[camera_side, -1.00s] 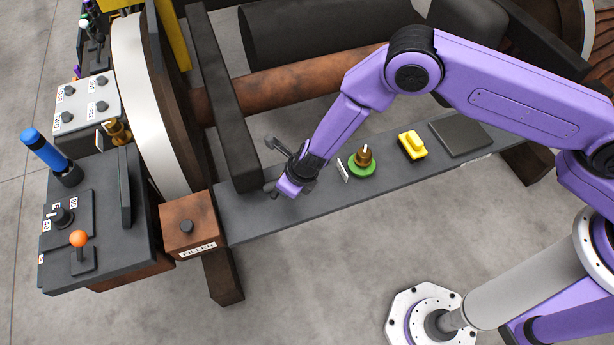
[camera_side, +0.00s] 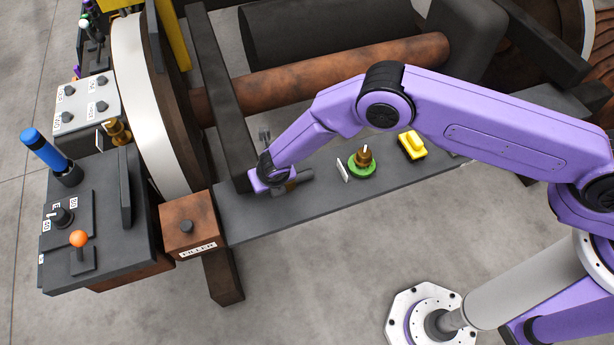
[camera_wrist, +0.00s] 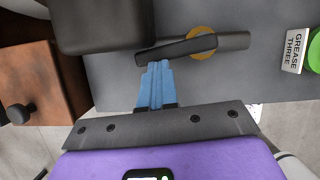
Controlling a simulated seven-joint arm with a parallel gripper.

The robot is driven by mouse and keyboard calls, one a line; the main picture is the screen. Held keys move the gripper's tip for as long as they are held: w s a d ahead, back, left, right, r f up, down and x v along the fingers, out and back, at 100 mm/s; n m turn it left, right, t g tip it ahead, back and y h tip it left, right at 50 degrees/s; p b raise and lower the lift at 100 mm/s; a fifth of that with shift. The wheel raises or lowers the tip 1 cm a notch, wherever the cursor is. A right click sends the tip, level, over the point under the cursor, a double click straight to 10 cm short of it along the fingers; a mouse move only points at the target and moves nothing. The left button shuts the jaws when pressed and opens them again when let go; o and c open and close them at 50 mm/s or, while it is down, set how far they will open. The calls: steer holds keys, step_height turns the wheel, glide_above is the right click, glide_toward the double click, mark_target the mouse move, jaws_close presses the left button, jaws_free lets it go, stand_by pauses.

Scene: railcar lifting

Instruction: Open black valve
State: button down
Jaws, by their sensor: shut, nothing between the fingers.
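The black valve (camera_side: 303,177) lies on the grey bench to the right of my wrist, partly hidden by it in the side view. In the wrist view its black handle (camera_wrist: 178,48) lies slightly slanted across a brass-coloured ring (camera_wrist: 203,53), with a black pipe end (camera_wrist: 236,40) on the right. My gripper (camera_wrist: 157,66) has blue fingers closed together with nothing between them. The fingertips are at the handle's left part, just below it in the picture; I cannot tell whether they touch it. In the side view the fingertips are hidden.
A rusty filler box (camera_side: 190,225) is on the left. A dark beam (camera_side: 216,95) stands close behind my wrist.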

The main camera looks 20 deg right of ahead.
steer(key=shift+w+a, duration=0.15)
steer(key=shift+w, duration=0.1)
steer(key=shift+s, duration=0.15)
stand_by(0.5)
steer(key=s, duration=0.3)
steer(key=shift+s, duration=0.3)
steer(key=v, duration=1)
